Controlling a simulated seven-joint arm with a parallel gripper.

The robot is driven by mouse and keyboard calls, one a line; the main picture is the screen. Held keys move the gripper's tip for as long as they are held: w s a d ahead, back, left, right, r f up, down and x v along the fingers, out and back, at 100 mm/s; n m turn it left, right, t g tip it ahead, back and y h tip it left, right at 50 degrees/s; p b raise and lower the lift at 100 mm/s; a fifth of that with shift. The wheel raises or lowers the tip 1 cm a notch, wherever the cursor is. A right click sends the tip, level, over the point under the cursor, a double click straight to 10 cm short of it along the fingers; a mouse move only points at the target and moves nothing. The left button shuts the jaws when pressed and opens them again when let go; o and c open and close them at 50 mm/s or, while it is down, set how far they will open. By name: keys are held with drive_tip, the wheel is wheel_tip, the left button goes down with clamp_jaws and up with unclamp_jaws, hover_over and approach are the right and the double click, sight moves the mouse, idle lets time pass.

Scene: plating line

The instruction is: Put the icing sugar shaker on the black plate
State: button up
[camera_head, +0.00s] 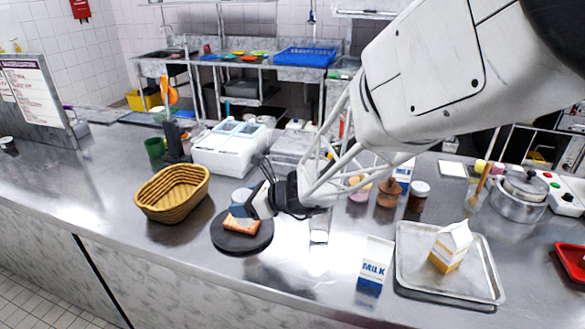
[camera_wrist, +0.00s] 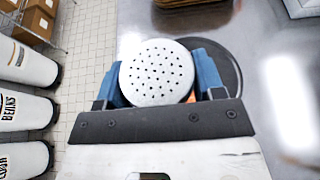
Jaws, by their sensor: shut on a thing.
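The icing sugar shaker (camera_wrist: 157,73) shows its round, pale, perforated top in the wrist view. My gripper (camera_wrist: 158,80) is shut on it, with a blue finger on each side. In the head view my gripper (camera_head: 254,203) is at the back right of the round black plate (camera_head: 228,243). The plate also shows in the wrist view (camera_wrist: 231,66), behind and to the right of the shaker. An orange-brown piece of food (camera_head: 241,224) lies on the plate. The shaker's base is hidden, so I cannot tell whether it touches anything.
A wicker basket (camera_head: 172,193) stands left of the plate. A milk carton (camera_head: 374,266) and a metal tray (camera_head: 413,276) with another carton (camera_head: 451,247) stand to the right. Jars (camera_head: 418,197) stand behind. The counter's front edge is near the plate.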

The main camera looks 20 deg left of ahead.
drive_tip(key=shift+w+a+f, duration=0.15)
drive_tip(key=shift+w+a, duration=0.8)
drive_tip(key=shift+w, duration=0.05)
drive_tip(key=shift+w+a+f, duration=0.1)
drive_tip(key=shift+w+a, duration=0.85)
drive_tip(key=shift+f, duration=1.75)
drive_tip(key=shift+f, duration=0.15)
drive_tip(key=o, duration=1)
